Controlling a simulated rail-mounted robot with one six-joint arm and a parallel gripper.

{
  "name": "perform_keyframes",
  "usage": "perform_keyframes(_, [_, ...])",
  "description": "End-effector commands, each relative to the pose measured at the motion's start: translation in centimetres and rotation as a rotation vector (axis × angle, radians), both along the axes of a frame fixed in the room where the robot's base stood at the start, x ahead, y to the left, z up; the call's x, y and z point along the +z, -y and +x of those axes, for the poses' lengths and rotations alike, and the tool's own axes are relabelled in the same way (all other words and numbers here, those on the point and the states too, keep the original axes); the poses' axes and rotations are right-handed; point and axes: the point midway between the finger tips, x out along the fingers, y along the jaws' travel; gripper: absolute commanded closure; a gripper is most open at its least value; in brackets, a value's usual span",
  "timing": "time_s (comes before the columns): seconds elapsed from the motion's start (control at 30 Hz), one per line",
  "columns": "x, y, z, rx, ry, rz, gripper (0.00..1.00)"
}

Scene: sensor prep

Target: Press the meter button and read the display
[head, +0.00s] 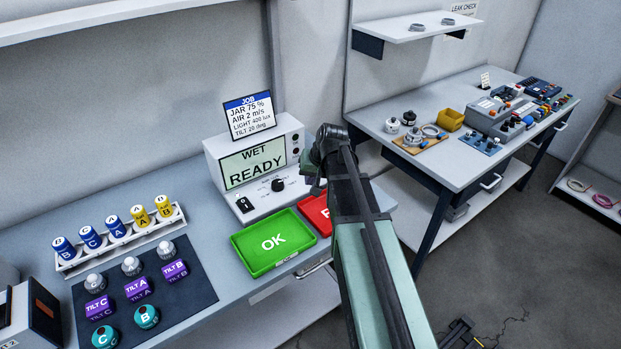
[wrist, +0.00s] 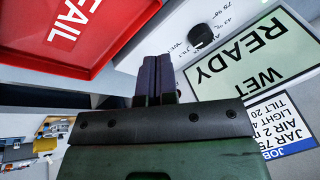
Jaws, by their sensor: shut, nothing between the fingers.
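The meter is a white box (head: 213,150) on the left bench in the head view. Its pale green display (head: 252,163) reads "WET READY". On its front are a black round knob (head: 278,185) and a black rocker switch (head: 244,205). Small dark round parts sit on its right side. I cannot tell which part is the button. In the wrist view the display (wrist: 238,62) and knob (wrist: 200,35) show upside down. My gripper (wrist: 156,60) is shut and empty, its dark fingers in front of the meter, apart from the knob in the picture. In the head view my arm hides most of it.
A green OK tray (head: 250,262) and a red FAIL tray (wrist: 100,62) lie in front of the meter. A job card (head: 249,115) stands above it. A rack (head: 72,268) of labelled jars and a dark mat (head: 205,291) with parts are at left. Another bench (head: 455,172) is at right.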

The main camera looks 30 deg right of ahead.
Motion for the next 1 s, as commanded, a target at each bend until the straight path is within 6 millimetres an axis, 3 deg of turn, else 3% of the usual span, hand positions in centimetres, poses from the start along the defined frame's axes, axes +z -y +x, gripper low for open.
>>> perform_keyframes(0.03, [-0.1,1.8,2.4,-0.031,0.048,0.020,1.00])
perform_keyframes(0.2, [1.2,5.7,8.3,-0.120,0.232,0.087,1.00])
perform_keyframes(0.33, [2.5,6.3,11.1,-0.155,0.339,0.117,1.00])
perform_keyframes(0.77, [3.2,6.4,11.9,-0.174,0.404,0.118,1.00])
perform_keyframes(1.0, [1.5,6.4,11.9,-0.174,0.403,0.118,1.00])
